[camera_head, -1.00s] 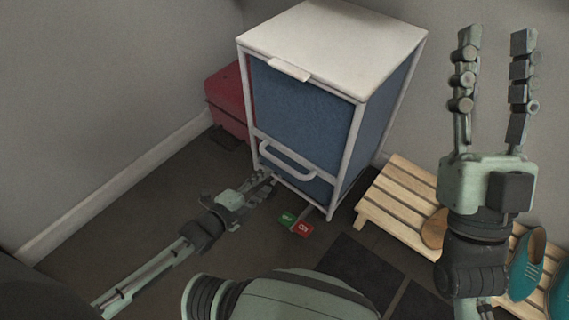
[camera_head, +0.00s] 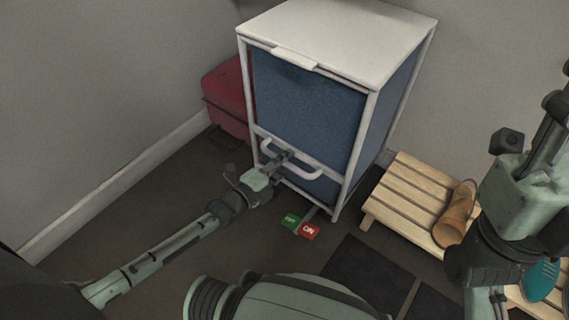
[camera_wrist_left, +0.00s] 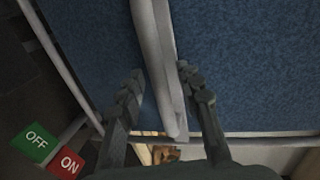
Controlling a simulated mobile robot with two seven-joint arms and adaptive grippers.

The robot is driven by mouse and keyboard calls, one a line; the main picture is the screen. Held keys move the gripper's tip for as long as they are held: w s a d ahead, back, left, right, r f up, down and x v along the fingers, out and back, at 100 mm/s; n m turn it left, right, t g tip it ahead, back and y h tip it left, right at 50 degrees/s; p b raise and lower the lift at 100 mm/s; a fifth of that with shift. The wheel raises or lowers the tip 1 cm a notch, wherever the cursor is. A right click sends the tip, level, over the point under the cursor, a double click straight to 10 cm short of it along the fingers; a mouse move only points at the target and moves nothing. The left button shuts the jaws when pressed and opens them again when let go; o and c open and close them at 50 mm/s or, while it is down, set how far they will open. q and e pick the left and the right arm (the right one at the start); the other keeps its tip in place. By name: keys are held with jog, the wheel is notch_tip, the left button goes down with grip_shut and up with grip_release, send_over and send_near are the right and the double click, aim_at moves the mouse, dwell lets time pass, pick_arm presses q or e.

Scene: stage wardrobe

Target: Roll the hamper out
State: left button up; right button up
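The hamper (camera_head: 305,100) is a tall blue fabric box with a white frame and white lid. It stands against the back wall. A white bar handle (camera_head: 310,174) crosses its lower front. My left gripper (camera_head: 282,157) is at the left part of this handle. In the left wrist view its fingers are apart, one on each side of the handle bar (camera_wrist_left: 158,65), with a gap visible. A green OFF tab (camera_head: 290,220) and red ON tab (camera_head: 308,231) sit low at the hamper's front. My right gripper is raised at the right edge, its fingers mostly cut off.
A red case (camera_head: 226,98) stands close on the hamper's left. A slatted wooden rack (camera_head: 405,192) with a brown shoe (camera_head: 457,213) and a teal shoe (camera_head: 541,279) is on its right.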

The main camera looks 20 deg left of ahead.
pick_arm(q)
jog(key=shift+c, duration=0.4)
grip_shut()
